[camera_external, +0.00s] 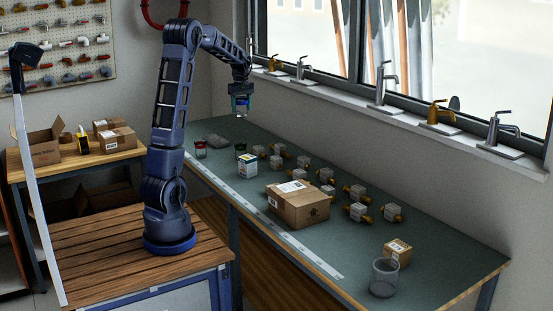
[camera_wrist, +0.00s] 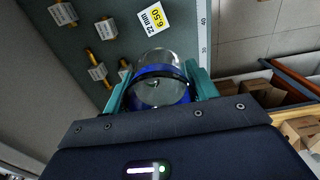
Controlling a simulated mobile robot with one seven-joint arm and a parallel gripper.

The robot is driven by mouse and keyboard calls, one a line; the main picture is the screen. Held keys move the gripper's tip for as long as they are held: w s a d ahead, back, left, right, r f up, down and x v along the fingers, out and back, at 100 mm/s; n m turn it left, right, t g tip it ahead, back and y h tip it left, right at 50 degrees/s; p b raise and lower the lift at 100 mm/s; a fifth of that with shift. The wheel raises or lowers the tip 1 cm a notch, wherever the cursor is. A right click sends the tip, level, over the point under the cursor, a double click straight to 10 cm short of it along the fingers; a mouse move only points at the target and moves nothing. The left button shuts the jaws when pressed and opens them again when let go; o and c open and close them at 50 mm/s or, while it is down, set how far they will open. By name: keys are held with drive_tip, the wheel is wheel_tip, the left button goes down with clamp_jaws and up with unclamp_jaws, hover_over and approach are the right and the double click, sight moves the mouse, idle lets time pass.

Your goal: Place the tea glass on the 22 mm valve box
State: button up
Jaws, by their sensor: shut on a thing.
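My gripper (camera_external: 241,92) is raised above the far left part of the green bench. It is shut on a clear tea glass (camera_external: 241,106) with a blue band, held in the air. In the wrist view, the teal fingers of my gripper (camera_wrist: 158,88) stand on both sides of the glass (camera_wrist: 157,57). A white and yellow label (camera_wrist: 152,18) reading "22 mm 6.50" lies beyond the glass; I cannot tell whether it is on a box.
Taps line the windowsill.

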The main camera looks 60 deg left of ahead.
drive_tip(key=shift+w+d+r, duration=0.2)
drive_tip(key=shift+d+r, duration=0.1)
drive_tip(key=shift+d, duration=0.35)
drive_tip(key=shift+w+d+r, duration=0.15)
drive_tip(key=shift+d+r, duration=0.1)
drive_tip(key=shift+d, duration=0.35)
hover_over(248, 157)
wheel_tip(248, 157, down, 20)
drive_tip(key=shift+a+r, duration=0.1)
drive_tip(key=o, duration=1)
